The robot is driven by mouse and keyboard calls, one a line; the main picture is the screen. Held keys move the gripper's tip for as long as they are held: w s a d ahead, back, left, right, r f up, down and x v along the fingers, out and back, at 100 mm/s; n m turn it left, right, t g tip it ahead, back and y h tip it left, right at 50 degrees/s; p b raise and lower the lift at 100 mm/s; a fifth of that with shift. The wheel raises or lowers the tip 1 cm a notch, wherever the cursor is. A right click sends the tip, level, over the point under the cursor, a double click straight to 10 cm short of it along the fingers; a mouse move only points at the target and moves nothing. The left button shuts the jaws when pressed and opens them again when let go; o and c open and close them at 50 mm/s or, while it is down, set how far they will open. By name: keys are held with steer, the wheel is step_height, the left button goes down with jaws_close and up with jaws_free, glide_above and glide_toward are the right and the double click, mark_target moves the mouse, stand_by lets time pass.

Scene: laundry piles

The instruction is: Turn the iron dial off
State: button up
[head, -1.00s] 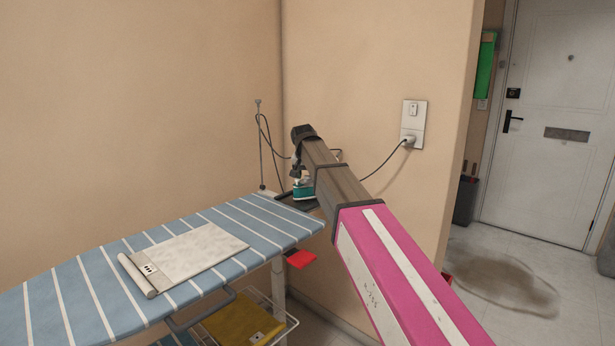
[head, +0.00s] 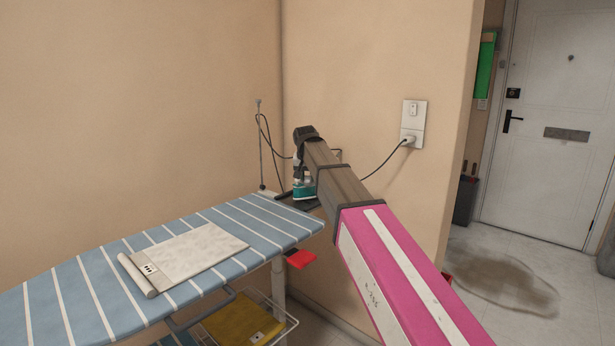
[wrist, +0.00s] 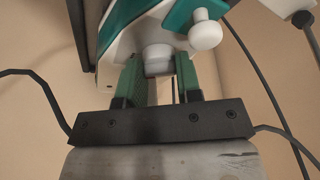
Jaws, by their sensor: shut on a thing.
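The iron (head: 303,190) is teal and white and stands at the far end of the ironing board, partly hidden by my arm in the head view. In the wrist view the iron's teal and white body (wrist: 119,40) fills the top. Its dial (wrist: 158,62), a short pale grey cylinder, sits between the two green fingers of my gripper (wrist: 160,74). The fingers are shut on the dial's sides. A separate white round knob (wrist: 205,36) sticks out just right of the right finger. Any marking on the dial is not visible.
The striped ironing board (head: 90,290) holds a folded grey-white cloth (head: 190,255). A cord runs to the wall socket (head: 408,139). A thin cord stand (head: 260,145) rises behind the board. Below are a red item (head: 300,259) and a yellow cloth (head: 240,327).

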steer(key=shift+d+n+y, duration=0.1)
steer(key=shift+n+y, duration=0.9)
steer(key=shift+n, duration=1.5)
steer(key=shift+g, duration=0.3)
steer(key=o, duration=0.9)
steer(key=shift+o, duration=0.2)
steer(key=m+h, duration=0.2)
steer(key=m, duration=0.3)
steer(key=shift+m, duration=0.4)
steer(key=shift+r+h, duration=0.3)
steer(key=s+d+v, duration=0.1)
steer(key=v, duration=1)
steer(key=s+d+f, duration=0.4)
steer(key=d+f, duration=0.2)
steer(key=f, duration=0.5)
steer(key=s+d+f+g, duration=0.1)
steer(key=s+d+f, duration=0.3)
steer(key=f, duration=0.7)
steer(key=s+d+f+n+g, duration=0.1)
steer(key=s+d+f, duration=0.2)
steer(key=d+f, duration=0.5)
step_height(320, 180, down, 4)
steer(key=shift+s+d+r, duration=0.15)
steer(key=shift+s+d, duration=0.05)
steer(key=shift+s, duration=0.2)
